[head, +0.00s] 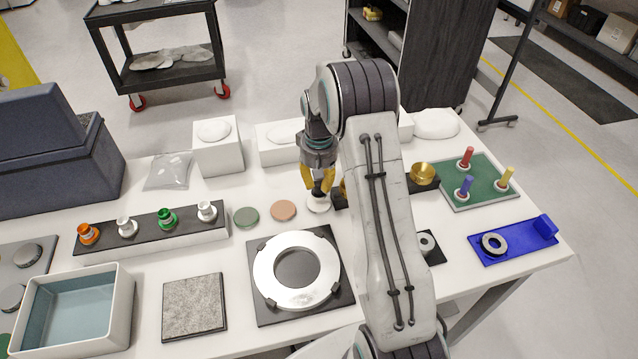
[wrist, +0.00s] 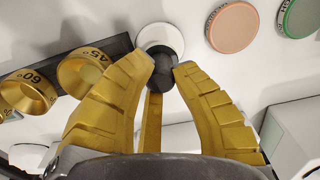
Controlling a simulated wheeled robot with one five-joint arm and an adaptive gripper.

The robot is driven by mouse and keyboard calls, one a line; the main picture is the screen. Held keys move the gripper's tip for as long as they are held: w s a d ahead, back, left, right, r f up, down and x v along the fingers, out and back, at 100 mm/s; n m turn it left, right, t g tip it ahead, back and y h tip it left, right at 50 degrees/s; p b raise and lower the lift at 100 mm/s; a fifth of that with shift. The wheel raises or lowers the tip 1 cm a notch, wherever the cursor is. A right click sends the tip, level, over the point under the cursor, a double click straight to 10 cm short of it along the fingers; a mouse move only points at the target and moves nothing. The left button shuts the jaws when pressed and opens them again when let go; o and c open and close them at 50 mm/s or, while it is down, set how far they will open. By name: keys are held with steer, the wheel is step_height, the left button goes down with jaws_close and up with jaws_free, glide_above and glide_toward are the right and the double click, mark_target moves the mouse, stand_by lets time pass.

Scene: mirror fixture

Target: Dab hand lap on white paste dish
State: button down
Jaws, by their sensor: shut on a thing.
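The white paste dish (head: 318,206) is a small round dish on the white table, at the right end of a row of dishes. It also shows at the top of the wrist view (wrist: 160,36). My gripper (head: 318,186), with yellow fingers, points down over this dish. In the wrist view, its fingertips (wrist: 165,69) are shut on the dark hand lap (wrist: 158,80). The lap's end overlaps the near part of the white dish. I cannot tell whether it touches the paste.
A pink dish (head: 284,210) and a green dish (head: 246,217) stand left of the white one. A dark holder with gold angle-marked cups (wrist: 85,72) is close beside the gripper. A ring fixture (head: 265,268) lies in front. White blocks (head: 218,155) stand behind.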

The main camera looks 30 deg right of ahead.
mark_target(319, 182)
steer(key=shift+r+p, duration=1.05)
steer(key=shift+r, duration=0.95)
steer(key=shift+f, duration=0.1)
